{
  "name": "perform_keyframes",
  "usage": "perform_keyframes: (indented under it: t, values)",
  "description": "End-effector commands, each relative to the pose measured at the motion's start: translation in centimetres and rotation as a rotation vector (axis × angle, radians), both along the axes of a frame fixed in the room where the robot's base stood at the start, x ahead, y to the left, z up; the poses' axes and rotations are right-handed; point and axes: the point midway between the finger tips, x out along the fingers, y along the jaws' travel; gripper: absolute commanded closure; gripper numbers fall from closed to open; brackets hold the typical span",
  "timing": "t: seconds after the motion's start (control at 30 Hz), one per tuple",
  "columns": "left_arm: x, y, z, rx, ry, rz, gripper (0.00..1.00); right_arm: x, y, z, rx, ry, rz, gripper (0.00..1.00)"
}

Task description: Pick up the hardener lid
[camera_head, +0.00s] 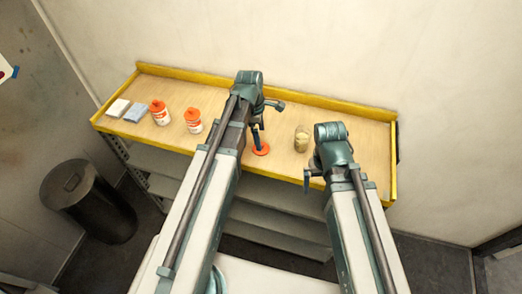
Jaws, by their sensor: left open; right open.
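A flat round orange lid (262,151), which looks like the hardener lid, lies on the wooden top of the yellow-edged bench (345,150), near its front edge. My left gripper (257,144) points down right at the lid, its fingertips overlapping the lid's far part in the picture. It is open; whether it touches the lid I cannot tell. A small jar with yellowish contents (301,140) stands to the right of the lid. My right gripper (307,187) is open and empty, pointing down near the bench's front edge, right of the lid.
Two white bottles with orange tops, one (159,113) and another (193,121), stand on the bench's left part. A white pad (118,108) and a bluish pad (136,113) lie at its left end. A dark bin (95,205) stands on the floor at left.

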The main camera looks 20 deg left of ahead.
Motion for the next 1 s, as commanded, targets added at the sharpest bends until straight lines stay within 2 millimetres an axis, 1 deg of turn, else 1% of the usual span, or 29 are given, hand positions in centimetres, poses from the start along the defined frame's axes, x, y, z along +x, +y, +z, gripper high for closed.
perform_keyframes:
  t: [0.17,0.5,0.6,0.83,0.97,1.0]
  values:
    - [0.0,0.0,-0.9,0.0,0.0,0.0,0.0,0.0,0.0,-0.9,0.0,0.0,0.002,0.0]
    - [0.0,-0.1,-4.9,0.0,0.0,0.0,0.0,0.0,0.0,-4.9,-0.001,0.0,0.005,0.0]
    - [0.0,-0.2,-5.3,0.0,0.0,0.0,0.0,0.0,0.0,-5.3,-0.001,0.0,0.005,0.0]
    - [0.0,-0.2,-5.1,0.0,0.0,0.0,0.0,0.0,0.0,-5.1,-0.001,0.0,0.005,0.0]
    - [0.0,-0.2,-5.1,0.0,0.0,0.0,0.23,0.0,0.0,-5.1,-0.001,0.0,0.004,0.0]
    - [0.0,-0.2,-5.1,0.0,0.0,0.0,0.31,0.0,0.0,-5.1,-0.001,0.0,0.004,0.0]
